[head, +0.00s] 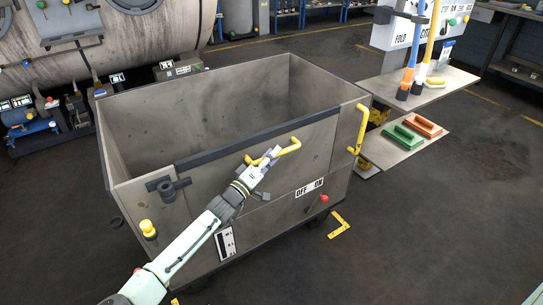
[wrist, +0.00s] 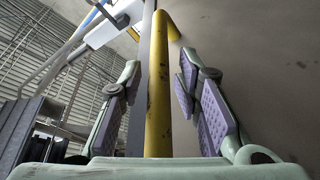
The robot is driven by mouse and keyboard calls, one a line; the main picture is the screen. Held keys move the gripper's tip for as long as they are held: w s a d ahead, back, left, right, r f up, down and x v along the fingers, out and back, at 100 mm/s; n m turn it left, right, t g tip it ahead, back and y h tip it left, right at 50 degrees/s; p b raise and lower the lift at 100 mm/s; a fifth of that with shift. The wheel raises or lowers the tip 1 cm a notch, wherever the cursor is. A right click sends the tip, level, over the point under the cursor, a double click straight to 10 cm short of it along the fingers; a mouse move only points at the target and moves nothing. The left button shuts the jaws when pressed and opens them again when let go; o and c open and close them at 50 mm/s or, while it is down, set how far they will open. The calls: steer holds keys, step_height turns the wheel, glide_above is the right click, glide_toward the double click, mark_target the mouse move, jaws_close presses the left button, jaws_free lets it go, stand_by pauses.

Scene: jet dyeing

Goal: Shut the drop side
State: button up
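The grey cart (head: 135,205) stands open-topped in the middle of the head view. Its drop side (head: 222,176) is the front panel with a black top rail, which looks upright and roughly in line with the rim. A yellow handle (head: 291,146) is on that panel. My gripper (head: 270,157) is at the handle's left part. In the wrist view, the yellow bar (wrist: 158,85) runs between my fingers (wrist: 160,110), with gaps on both sides. The gripper is open around it. Any fastening behind the panel is hidden.
A black latch (head: 168,188) and yellow knob (head: 148,230) are left of the panel. A red knob (head: 324,198) is beneath the OFF/ON label. A second yellow handle (head: 361,130) is at the right corner. A shelf stand (head: 390,148) stands close on the right. Front floor is clear.

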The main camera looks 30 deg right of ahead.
steer(key=shift+w+a, duration=0.1)
steer(key=shift+a, duration=0.1)
steer(key=shift+a+f, duration=0.15)
steer(key=shift+a, duration=0.2)
steer(key=v, duration=1.1)
steer(key=shift+s, duration=0.3)
steer(key=shift+d, duration=0.1)
